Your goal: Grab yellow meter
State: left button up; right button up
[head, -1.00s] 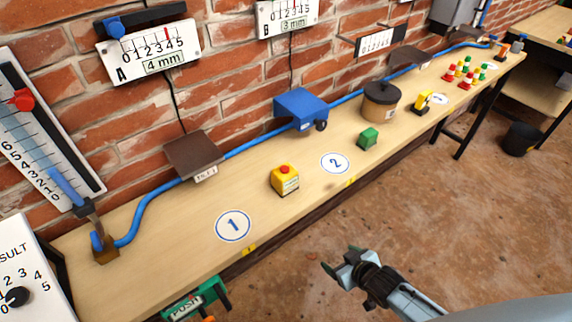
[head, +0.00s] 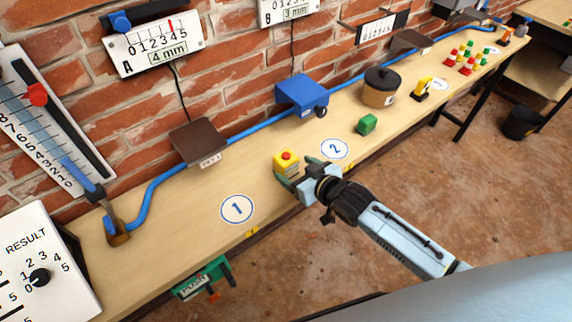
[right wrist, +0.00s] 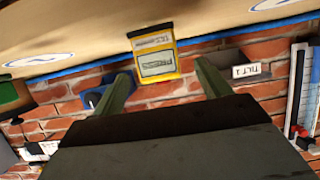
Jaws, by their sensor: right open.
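The yellow meter (head: 287,164) is a small yellow box with a red button on top. It stands on the wooden bench between the circles marked 1 and 2. My right gripper (head: 297,178) is at the bench's front edge, right by the meter, and partly covers its lower right side. In the right wrist view the meter (right wrist: 155,55) shows its labelled face, beyond and between the two open green fingers (right wrist: 168,88), with room on both sides. No grip on it shows. My left gripper is not in view.
A green block (head: 366,124) stands to the right on the bench (head: 180,235). A blue box (head: 301,94), a brown plate (head: 198,142) and a blue pipe lie behind, along the brick wall. A green PUSH fixture (head: 204,277) hangs below the front edge.

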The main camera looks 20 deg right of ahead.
aim_at(292, 165)
jog(key=shift+x, duration=2.8)
jog(key=shift+d+r, duration=0.15)
jog(key=shift+c, duration=0.3)
jog(key=shift+w, duration=0.1)
jog(key=c, duration=1.2)
